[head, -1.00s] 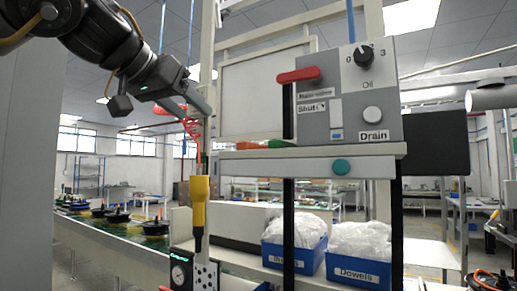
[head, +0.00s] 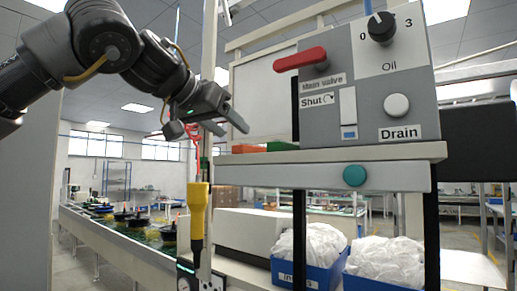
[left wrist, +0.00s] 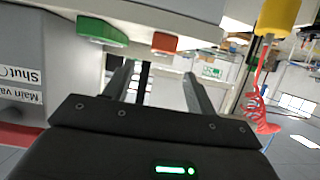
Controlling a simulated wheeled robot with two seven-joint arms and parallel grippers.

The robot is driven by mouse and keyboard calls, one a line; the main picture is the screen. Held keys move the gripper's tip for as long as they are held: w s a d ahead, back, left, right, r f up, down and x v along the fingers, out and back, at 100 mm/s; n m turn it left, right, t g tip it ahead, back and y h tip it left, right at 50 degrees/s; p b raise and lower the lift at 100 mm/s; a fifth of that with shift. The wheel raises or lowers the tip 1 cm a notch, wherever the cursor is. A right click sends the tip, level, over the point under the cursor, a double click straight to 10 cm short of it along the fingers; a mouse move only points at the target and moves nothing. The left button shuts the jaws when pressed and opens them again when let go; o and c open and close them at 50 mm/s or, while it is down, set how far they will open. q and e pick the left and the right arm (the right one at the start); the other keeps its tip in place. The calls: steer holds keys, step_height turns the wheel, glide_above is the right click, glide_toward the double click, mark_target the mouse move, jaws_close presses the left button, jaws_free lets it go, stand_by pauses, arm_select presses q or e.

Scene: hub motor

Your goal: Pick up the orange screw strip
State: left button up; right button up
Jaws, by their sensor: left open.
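The orange screw strip (head: 248,148) lies on the grey shelf (head: 330,156) left of a green strip (head: 281,146). In the left wrist view the orange strip (left wrist: 164,43) is a small orange block beyond the fingers, right of the green one (left wrist: 103,32). My left gripper (head: 228,124) is open and empty, slightly above and left of the orange strip in the head view, apart from it. In the left wrist view its two fingers (left wrist: 160,88) stand apart with nothing between them. My right gripper is not in view.
A grey valve box (head: 365,85) with a red handle (head: 300,59) stands on the shelf, right of the strips. A yellow screwdriver (head: 199,208) hangs by a post at left, near a red coiled cord. Blue bins (head: 310,272) sit below the shelf.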

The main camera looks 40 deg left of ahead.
mark_target(248, 145)
arm_select(q)
steer(key=x, duration=0.3)
steer(key=shift+w+a+f, duration=0.1)
steer(key=shift+a, duration=0.05)
steer(key=shift+w+p, duration=0.1)
steer(key=shift+p, duration=0.3)
steer(key=p+x, duration=0.2)
steer(key=x, duration=0.2)
steer(key=shift+w+f, duration=0.25)
steer(key=shift+w, duration=0.15)
steer(key=shift+s, duration=0.3)
steer(key=shift+c, duration=1.1)
steer(key=shift+w, duration=0.1)
steer(key=c, duration=0.7)
steer(key=shift+c, duration=0.9)
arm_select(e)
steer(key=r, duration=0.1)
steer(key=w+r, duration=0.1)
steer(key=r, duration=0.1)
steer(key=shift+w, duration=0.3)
